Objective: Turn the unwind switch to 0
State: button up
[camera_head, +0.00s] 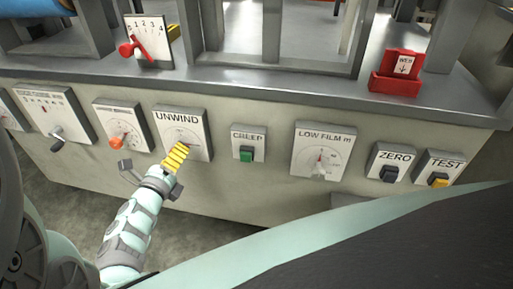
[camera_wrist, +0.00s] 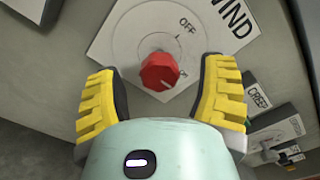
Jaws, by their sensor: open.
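The unwind switch is a red knob (camera_wrist: 159,71) on a white dial plate (camera_wrist: 120,36), tilted in the wrist view. "OFF" is printed near the knob; part of the scale is hidden, and I cannot read a 0. In the head view the UNWIND plate (camera_head: 190,116) is on the front panel, its knob covered by a yellow finger. My gripper (camera_head: 150,163) is open in front of this plate. In the wrist view its yellow-padded fingers stand on either side of the knob, with gaps to both.
To the left are an orange-knob dial (camera_head: 117,142) and a crank (camera_head: 58,131). To the right are the CREEP button (camera_head: 246,155), LOW FILM dial (camera_head: 320,163), ZERO (camera_head: 390,174) and TEST (camera_head: 439,181). A ledge (camera_head: 290,92) runs above, with a red card holder (camera_head: 397,84).

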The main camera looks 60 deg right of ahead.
jog(key=shift+x, duration=1.7)
jog(key=shift+o, duration=0.2)
jog(key=shift+s, duration=0.1)
jog(key=c, duration=1.2)
jog(key=shift+d, duration=0.1)
grip_shut()
jog(key=shift+d+r, duration=0.15)
